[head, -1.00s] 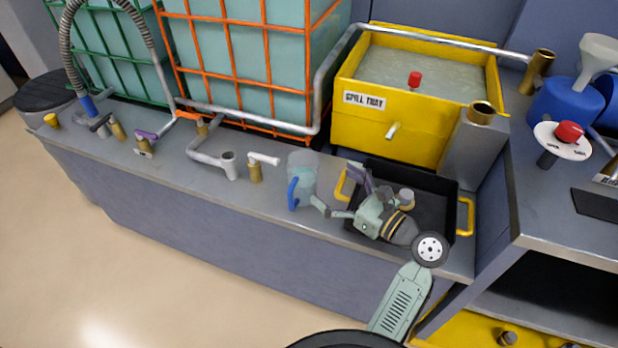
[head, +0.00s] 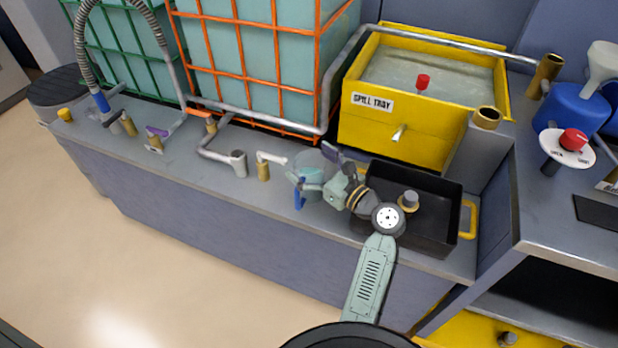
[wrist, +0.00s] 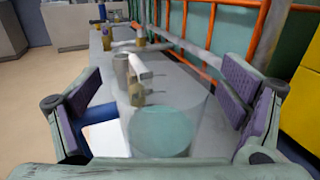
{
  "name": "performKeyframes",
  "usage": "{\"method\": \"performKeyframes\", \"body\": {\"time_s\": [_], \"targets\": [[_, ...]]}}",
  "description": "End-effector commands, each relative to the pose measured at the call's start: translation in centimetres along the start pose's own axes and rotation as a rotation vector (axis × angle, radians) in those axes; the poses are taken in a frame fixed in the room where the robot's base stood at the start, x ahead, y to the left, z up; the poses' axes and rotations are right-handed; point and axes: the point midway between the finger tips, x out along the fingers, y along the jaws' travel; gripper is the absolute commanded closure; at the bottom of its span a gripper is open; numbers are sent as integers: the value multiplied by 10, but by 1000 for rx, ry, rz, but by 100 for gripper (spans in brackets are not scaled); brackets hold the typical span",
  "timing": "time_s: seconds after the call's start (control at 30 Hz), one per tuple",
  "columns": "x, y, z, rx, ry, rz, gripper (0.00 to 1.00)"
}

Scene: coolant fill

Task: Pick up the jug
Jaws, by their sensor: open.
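The clear jug (head: 315,165) with a blue handle (head: 298,193) stands upright on the grey bench, left of the black tray. In the wrist view the jug (wrist: 165,125) sits between the two fingers, with its blue handle (wrist: 95,118) at its left near the left finger. Greenish-blue shows inside it. My gripper (head: 312,183) is open around the jug, partly covering it in the head view. In the wrist view my gripper (wrist: 160,108) has a purple-padded finger on each side, and both pads look apart from the jug's wall.
A black tray (head: 448,190) with yellow handles lies right of the jug, a capped fitting in it. The yellow spill tray (head: 375,133) stands behind. A white-handled tap (head: 264,166) and pipe stub (head: 239,163) rise close on the left. The orange-caged tank (head: 255,65) is behind.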

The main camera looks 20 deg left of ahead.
Motion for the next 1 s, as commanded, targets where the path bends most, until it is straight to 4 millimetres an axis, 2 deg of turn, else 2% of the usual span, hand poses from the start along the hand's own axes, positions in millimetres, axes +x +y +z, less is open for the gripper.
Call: {"method": "performKeyframes", "body": {"time_s": [0.17, 1.0], "targets": [[0, 0, 0, 0, 0, 0, 11], [0, 0, 0, 1, 0, 1, 67]]}}
